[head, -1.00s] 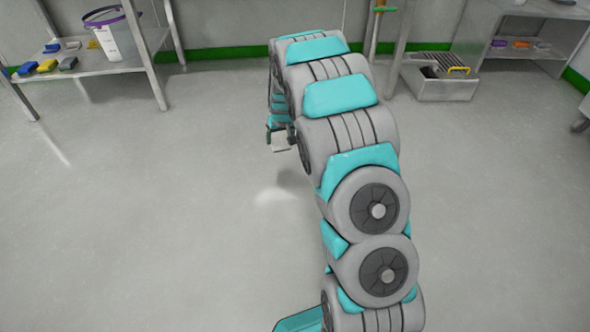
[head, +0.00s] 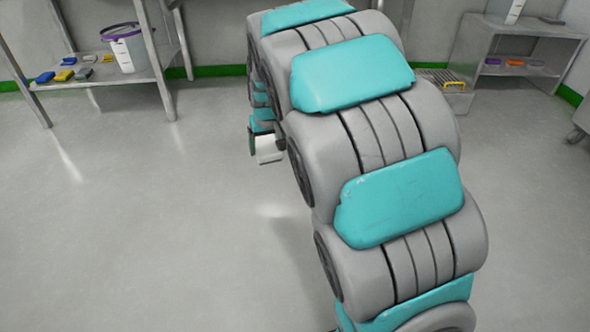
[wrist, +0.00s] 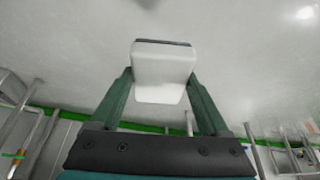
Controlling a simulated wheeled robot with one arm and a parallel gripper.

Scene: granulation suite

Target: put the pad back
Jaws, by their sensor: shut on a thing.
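My gripper (wrist: 160,88) is shut on a white pad (wrist: 160,72) with a dark strip along one edge, seen in the wrist view between the two green fingers. In the head view the white pad (head: 269,149) shows below my gripper, left of my arm, held above the floor. Several pads lie in a row on the lower shelf at the left: blue (head: 45,77), yellow (head: 64,75) and grey (head: 83,74). More small pads, purple (head: 492,61) and orange (head: 515,62), lie in the cabinet at the right. My arm hides much of the middle.
A clear bucket with a purple rim (head: 125,50) stands on the left shelf (head: 110,80), behind metal legs. A grated box with a yellow handle (head: 455,98) is on the floor behind my arm. A grey cabinet (head: 520,27) stands at the right. The floor at left is clear.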

